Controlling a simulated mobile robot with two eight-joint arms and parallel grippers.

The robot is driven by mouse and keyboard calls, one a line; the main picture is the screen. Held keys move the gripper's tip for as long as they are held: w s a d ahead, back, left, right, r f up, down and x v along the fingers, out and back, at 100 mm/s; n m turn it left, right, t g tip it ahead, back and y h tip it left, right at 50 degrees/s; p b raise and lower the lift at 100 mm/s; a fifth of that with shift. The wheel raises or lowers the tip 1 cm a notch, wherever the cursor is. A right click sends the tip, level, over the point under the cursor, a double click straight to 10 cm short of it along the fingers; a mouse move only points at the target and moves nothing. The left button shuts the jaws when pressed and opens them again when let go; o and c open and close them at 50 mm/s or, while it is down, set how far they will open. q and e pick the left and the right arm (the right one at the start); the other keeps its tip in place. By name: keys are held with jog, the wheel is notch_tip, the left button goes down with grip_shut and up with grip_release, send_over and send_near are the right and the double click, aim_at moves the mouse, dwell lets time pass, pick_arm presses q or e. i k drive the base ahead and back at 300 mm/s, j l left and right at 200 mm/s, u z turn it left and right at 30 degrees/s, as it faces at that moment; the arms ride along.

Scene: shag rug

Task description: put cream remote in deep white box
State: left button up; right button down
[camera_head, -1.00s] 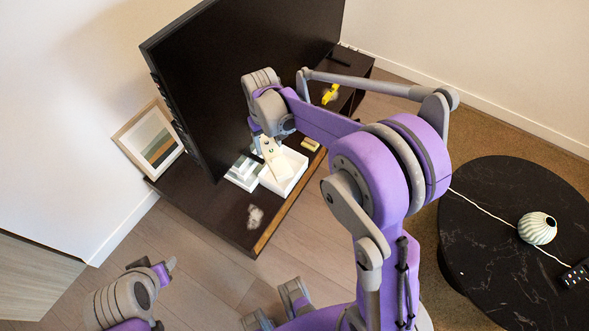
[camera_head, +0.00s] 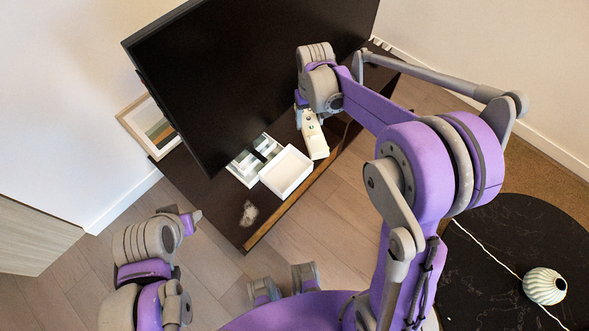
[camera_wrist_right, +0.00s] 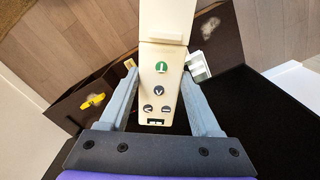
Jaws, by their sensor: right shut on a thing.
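My right gripper (camera_head: 307,112) is shut on the cream remote (camera_head: 315,142), which hangs tilted from the fingers above the dark cabinet. In the right wrist view the remote (camera_wrist_right: 161,85) lies between the two fingers (camera_wrist_right: 160,105), with round dark and green buttons facing the camera. The deep white box (camera_head: 286,173) stands on the cabinet, just left of the remote in the head view; its inside looks empty. My left gripper (camera_head: 190,220) is at the lower left, away from the cabinet; its jaw opening is unclear.
A compartmented white tray (camera_head: 243,168) sits beside the box, under the large black TV (camera_head: 250,75). A grey object (camera_head: 249,213) lies near the cabinet's front end. A yellow object (camera_wrist_right: 93,100) shows in the wrist view. A round black table (camera_head: 490,270) holds a ribbed vase (camera_head: 544,286).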

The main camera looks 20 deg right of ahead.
aim_at(286, 175)
jog(key=i+l, duration=0.15)
jog(key=l, duration=0.2)
jog(key=i+l, duration=0.1)
jog(key=l, duration=0.2)
jog(key=i+l, duration=0.15)
jog(key=l, duration=0.2)
jog(key=i+l, duration=0.15)
jog(key=l, duration=0.15)
